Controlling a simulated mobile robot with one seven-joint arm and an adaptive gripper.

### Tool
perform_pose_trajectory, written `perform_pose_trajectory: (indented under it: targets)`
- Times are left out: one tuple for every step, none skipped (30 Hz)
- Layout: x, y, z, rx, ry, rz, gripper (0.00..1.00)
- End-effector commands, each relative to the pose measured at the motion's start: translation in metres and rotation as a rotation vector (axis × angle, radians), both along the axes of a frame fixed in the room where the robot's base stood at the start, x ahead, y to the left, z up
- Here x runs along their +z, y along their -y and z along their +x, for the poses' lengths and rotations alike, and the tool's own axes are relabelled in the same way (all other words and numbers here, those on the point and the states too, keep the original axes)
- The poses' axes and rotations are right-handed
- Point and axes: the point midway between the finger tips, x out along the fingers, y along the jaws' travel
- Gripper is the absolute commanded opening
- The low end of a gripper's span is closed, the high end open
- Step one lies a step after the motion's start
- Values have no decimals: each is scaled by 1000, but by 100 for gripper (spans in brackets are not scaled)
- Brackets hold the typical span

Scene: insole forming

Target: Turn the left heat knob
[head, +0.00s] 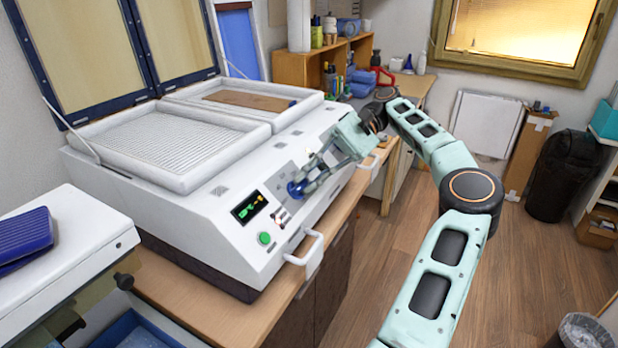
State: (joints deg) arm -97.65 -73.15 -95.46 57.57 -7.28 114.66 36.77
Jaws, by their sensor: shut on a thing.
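A white forming machine (215,200) stands on the wooden bench with its two lids raised. A blue round knob (293,190) sits on its sloped front panel, to the right of the small display (249,208). My gripper (301,184) reaches in from the right and is shut on this knob. The fingers cover part of the knob, so its pointer cannot be read. A second knob cannot be made out; my gripper and wrist hide part of the panel to the right.
A green button (264,238) and a white front handle (304,248) are close below the knob. A white unit with a blue pad (24,236) stands at left.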

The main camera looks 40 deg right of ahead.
Motion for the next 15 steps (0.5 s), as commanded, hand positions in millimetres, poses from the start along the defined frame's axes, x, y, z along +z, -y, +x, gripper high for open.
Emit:
perform_pose_trajectory:
  targets:
    - [1,-1,-1,6,1,2,0]
    - [1,-1,-1,6,1,2,13]
    - [1,-1,-1,6,1,2,17]
    - [1,-1,-1,5,1,1,21]
    - [1,-1,-1,4,0,2,24]
    - [1,-1,-1,3,1,1,28]
    - [1,-1,-1,3,1,1,28]
    - [1,-1,-1,3,0,1,28]
    - [0,-1,-1,2,0,1,28]
    - [0,0,0,2,0,1,28]
    - [0,0,0,2,0,1,28]
    - [0,0,0,2,0,1,28]
    - [0,0,0,2,-1,1,28]
    - [0,0,0,1,0,1,28]
    - [0,0,0,0,-1,1,28]
